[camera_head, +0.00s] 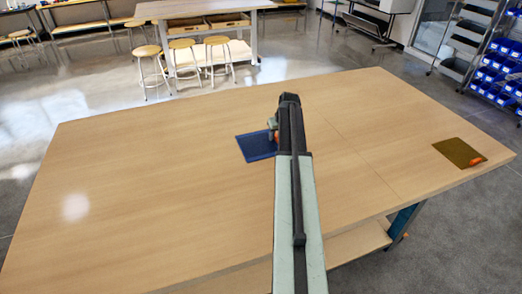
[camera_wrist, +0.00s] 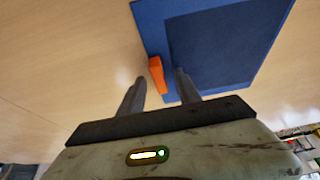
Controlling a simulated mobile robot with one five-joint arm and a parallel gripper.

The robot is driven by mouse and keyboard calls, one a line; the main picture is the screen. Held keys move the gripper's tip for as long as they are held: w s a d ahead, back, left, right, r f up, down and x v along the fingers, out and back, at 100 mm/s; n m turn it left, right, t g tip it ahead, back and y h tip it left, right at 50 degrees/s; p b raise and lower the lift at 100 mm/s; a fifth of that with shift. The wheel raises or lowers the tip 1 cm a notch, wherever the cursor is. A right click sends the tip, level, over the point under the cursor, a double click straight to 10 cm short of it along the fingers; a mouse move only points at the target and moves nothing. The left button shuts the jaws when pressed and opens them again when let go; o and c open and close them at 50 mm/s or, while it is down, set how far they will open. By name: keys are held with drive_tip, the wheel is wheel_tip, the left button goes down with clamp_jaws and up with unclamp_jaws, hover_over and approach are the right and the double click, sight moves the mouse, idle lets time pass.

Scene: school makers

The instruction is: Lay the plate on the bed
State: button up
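A flat blue square sheet (camera_head: 257,146) lies near the middle of the table, partly hidden by my arm. In the wrist view it is a blue sheet (camera_wrist: 148,12) with a darker blue inner square and an orange tab (camera_wrist: 157,75) at its edge. A flat brown-gold square sheet (camera_head: 457,151) with an orange tab (camera_head: 478,161) lies at the table's right end. I cannot tell for certain which is the plate and which the bed. My gripper (camera_wrist: 158,84) is open, its fingers apart on either side of the blue sheet's orange tab, with gaps visible.
The wooden table (camera_head: 150,190) is otherwise bare, with wide free room left of the blue sheet and between the two sheets. Stools (camera_head: 184,48) and another table stand behind. A rack of blue bins (camera_head: 500,75) is at the far right.

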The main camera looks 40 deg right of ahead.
drive_tip(key=shift+r, duration=0.1)
drive_tip(key=shift+c, duration=0.9)
clamp_jaws()
drive_tip(key=shift+r, duration=0.1)
